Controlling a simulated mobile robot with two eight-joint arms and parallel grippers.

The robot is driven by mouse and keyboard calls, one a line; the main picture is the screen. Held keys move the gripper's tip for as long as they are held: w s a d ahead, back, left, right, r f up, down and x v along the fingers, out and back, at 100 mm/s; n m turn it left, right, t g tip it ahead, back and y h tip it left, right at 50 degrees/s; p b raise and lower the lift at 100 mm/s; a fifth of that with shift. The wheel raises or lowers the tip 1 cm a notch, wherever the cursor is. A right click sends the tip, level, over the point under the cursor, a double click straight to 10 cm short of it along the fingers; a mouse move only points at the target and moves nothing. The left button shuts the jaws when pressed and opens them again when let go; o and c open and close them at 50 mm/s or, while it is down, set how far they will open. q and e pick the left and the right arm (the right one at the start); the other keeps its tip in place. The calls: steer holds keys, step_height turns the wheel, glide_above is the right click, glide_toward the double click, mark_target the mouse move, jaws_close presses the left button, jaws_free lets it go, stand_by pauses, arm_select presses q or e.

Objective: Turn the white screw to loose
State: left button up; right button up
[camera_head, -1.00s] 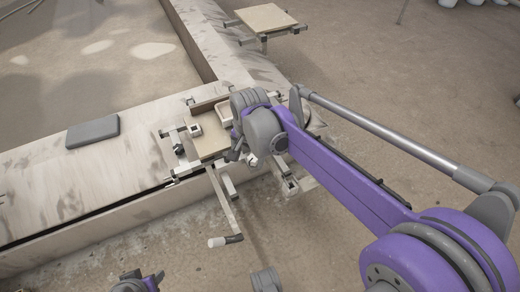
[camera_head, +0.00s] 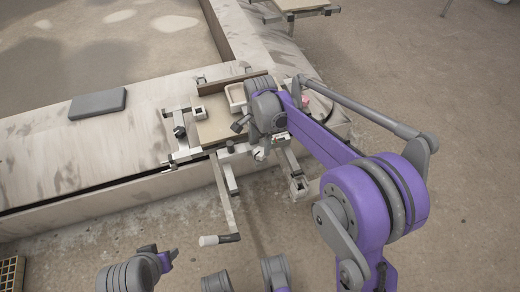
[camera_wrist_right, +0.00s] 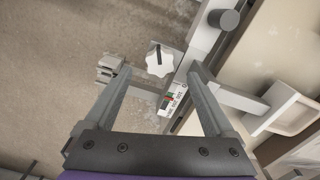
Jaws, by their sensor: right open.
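The white screw (camera_wrist_right: 159,61) is a star-shaped knob with a dark mark near its top edge, in the upper middle of the right wrist view. In the head view a small pale knob (camera_head: 260,154), which seems to be the same screw, shows just below my right wrist. My right gripper (camera_wrist_right: 160,72) is open, with one finger on each side of the screw in the picture. I cannot tell whether the fingers touch it. In the head view my right wrist hides the fingers. Part of my left arm shows at the bottom, but its fingers do not.
A label (camera_wrist_right: 172,100) with coloured patches is on the metal bar beside the screw. A crank handle (camera_head: 220,239) sticks out in front; a grey block (camera_head: 97,104) lies on the ledge.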

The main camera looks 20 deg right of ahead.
mark_target(260, 152)
step_height(260, 152, down, 5)
steer(key=shift+b, duration=0.55)
steer(key=c, duration=1.4)
steer(key=shift+n, duration=0.3)
